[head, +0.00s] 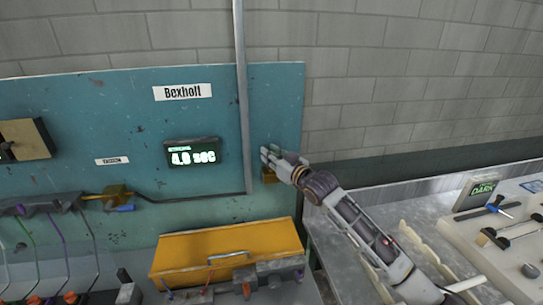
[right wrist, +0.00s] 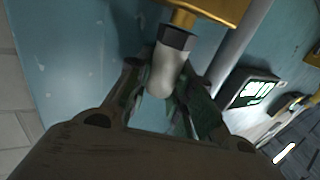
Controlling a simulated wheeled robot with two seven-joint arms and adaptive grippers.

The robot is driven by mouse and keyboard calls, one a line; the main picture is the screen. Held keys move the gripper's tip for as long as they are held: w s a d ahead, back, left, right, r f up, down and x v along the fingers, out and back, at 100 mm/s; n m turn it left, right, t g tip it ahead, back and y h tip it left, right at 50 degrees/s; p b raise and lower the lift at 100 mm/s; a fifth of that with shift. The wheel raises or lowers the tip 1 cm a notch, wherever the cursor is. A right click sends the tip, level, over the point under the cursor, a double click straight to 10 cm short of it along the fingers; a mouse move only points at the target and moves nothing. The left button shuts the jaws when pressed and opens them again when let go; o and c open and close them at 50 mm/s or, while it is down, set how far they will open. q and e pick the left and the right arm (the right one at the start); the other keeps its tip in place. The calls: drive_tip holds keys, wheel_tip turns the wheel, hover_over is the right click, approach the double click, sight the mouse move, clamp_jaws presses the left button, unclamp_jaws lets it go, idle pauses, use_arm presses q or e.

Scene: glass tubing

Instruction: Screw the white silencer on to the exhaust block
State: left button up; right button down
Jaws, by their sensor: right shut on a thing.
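The white silencer (right wrist: 162,78) shows in the right wrist view, a pale rounded cylinder with a dark hex collar (right wrist: 176,38) at its upper end. In the head view my right gripper (head: 272,158) is at the teal panel's right part, covering the silencer. A bit of the exhaust block (head: 268,177) shows below it. My left gripper is not in view.
A grey vertical pipe (head: 242,95) runs close left of the gripper on the teal panel (head: 120,95). A lit timer display (head: 194,153) is further left. A yellow cover (head: 200,252) juts out below. A bench (head: 340,235) with a tool board stands at right.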

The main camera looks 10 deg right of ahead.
drive_tip(key=shift+a+r+m+t+h, duration=0.1)
drive_tip(key=shift+m+t+h, duration=0.4)
drive_tip(key=shift+h, duration=0.4)
drive_tip(key=shift+m+h, duration=0.7)
drive_tip(key=shift+h, duration=0.2)
drive_tip(key=shift+m+t+h+b, duration=0.3)
drive_tip(key=shift+m+h+b, duration=0.5)
drive_tip(key=shift+h, duration=0.5)
drive_tip(key=c, duration=1.3)
unclamp_jaws()
drive_tip(key=shift+w, duration=0.1)
drive_tip(key=shift+o, duration=0.2)
drive_tip(key=shift+n+y+p, duration=0.5)
drive_tip(key=shift+y+p, duration=0.3)
drive_tip(key=shift+p, duration=0.1)
drive_tip(key=shift+n+y, duration=0.3)
drive_tip(key=shift+y, duration=0.2)
drive_tip(key=shift+n+y, duration=0.4)
